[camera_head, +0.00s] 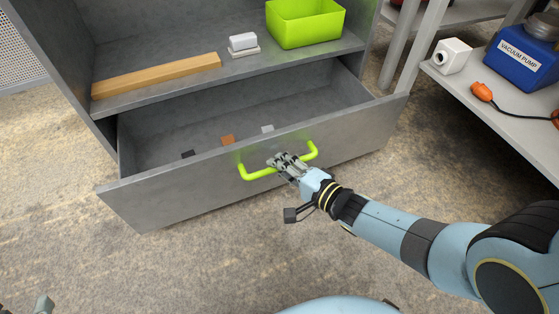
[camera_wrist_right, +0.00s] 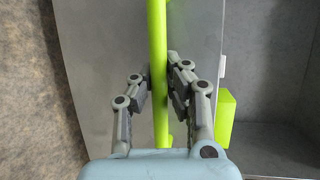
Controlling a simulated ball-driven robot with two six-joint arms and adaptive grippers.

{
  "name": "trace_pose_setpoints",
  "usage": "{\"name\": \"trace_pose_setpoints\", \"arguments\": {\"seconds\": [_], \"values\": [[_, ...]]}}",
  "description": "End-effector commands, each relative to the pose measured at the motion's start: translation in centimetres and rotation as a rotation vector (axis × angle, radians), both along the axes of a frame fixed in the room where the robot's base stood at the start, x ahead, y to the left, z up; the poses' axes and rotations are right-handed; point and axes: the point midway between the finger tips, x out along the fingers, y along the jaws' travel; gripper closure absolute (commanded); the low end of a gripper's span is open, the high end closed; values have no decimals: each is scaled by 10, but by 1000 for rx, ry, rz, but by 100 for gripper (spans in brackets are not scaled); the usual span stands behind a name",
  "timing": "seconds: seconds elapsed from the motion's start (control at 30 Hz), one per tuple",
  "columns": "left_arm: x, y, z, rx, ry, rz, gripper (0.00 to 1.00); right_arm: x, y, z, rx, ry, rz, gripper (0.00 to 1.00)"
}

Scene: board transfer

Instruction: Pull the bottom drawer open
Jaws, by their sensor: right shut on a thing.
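The grey bottom drawer (camera_head: 180,190) stands pulled out from the cabinet, and its inside shows from above. A bright green bar handle (camera_head: 258,174) is on its front; it also shows upright in the right wrist view (camera_wrist_right: 157,60). My right gripper (camera_head: 278,160) is shut on the handle near its middle, with one finger on each side of the bar in the right wrist view (camera_wrist_right: 157,95). Only small grey tips of my left gripper (camera_head: 42,304) show at the bottom left corner, and its jaws are too cut off to judge.
The drawer holds a dark block (camera_head: 188,154), an orange-brown block (camera_head: 228,140) and a pale block (camera_head: 267,129). The shelf above carries a wooden bar (camera_head: 158,76), a white block (camera_head: 243,42) and a green bin (camera_head: 306,28). A side shelf (camera_head: 490,102) stands right. Carpet before the drawer is clear.

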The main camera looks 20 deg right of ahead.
Motion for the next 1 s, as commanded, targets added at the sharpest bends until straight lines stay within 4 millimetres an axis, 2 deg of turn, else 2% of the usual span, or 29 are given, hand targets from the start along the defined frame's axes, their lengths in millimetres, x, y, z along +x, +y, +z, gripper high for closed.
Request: {"name": "trace_pose_setpoints", "arguments": {"seconds": [0.13, 0.17, 0.2, 0.3, 0.53, 0.63, 0.77, 1.0], "values": [[0, 0, 0, 0, -1, 0, 60, -2, 0, -3, -5, 6, 0, 100], [0, 0, 0, 0, -1, 0, 60, -2, 0, -3, -5, 6, 0, 90], [0, 0, 0, 0, -1, 0, 60, -2, -1, -3, -5, 6, 0, 85], [0, 0, 0, 0, -2, 0, 60, -1, 0, -2, -4, 6, 0, 75], [1, 0, 1, 0, -5, 0, 60, -1, -1, -1, -3, 3, 0, 75], [1, 0, 1, 0, -5, 1, 60, -7, -3, -1, -2, 4, -1, 75], [1, 0, 1, 0, -5, 0, 60, -27, -12, 3, -5, 4, 1, 75], [1, 0, 1, 0, -4, 0, 60, -75, -34, 13, -4, 7, 1, 75]]}}
